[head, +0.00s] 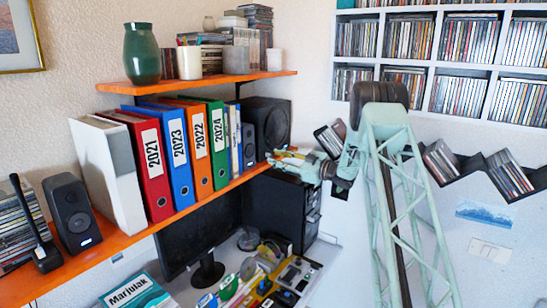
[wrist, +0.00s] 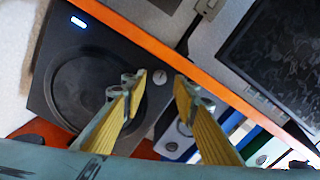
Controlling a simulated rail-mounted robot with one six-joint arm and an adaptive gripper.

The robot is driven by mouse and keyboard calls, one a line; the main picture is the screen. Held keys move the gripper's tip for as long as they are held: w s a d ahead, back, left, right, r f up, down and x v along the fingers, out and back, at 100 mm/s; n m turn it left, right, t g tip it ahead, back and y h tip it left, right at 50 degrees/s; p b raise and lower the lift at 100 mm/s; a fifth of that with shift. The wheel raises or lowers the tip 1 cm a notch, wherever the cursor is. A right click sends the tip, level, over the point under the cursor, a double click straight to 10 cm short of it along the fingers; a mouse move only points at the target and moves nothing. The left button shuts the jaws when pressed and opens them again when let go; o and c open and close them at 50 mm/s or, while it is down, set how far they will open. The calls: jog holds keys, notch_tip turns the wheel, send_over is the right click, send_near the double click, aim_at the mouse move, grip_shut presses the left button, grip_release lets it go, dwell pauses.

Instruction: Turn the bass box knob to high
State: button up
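The bass box (head: 268,122) is a black speaker at the right end of the orange shelf, beside the binders. In the wrist view the bass box (wrist: 55,100) shows a large round cone and a lit blue light. A small round silver knob (wrist: 159,77) sits near its edge, between my fingertips in the picture. My gripper (wrist: 161,85) is open, with one yellow finger on each side of the knob. Contact with the knob cannot be seen. In the head view my gripper (head: 283,160) is in front of the box's lower part; the knob cannot be made out there.
The orange shelf (head: 130,238) holds several binders (head: 184,150) left of the box. A monitor (head: 200,225) and a black drawer unit (head: 285,205) stand below. An upper shelf (head: 200,80) with a green vase is above. Disc racks (head: 440,65) hang at right.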

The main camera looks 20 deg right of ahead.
jog(key=shift+x, duration=1)
jog(key=shift+c, duration=0.8)
jog(key=c, duration=0.7)
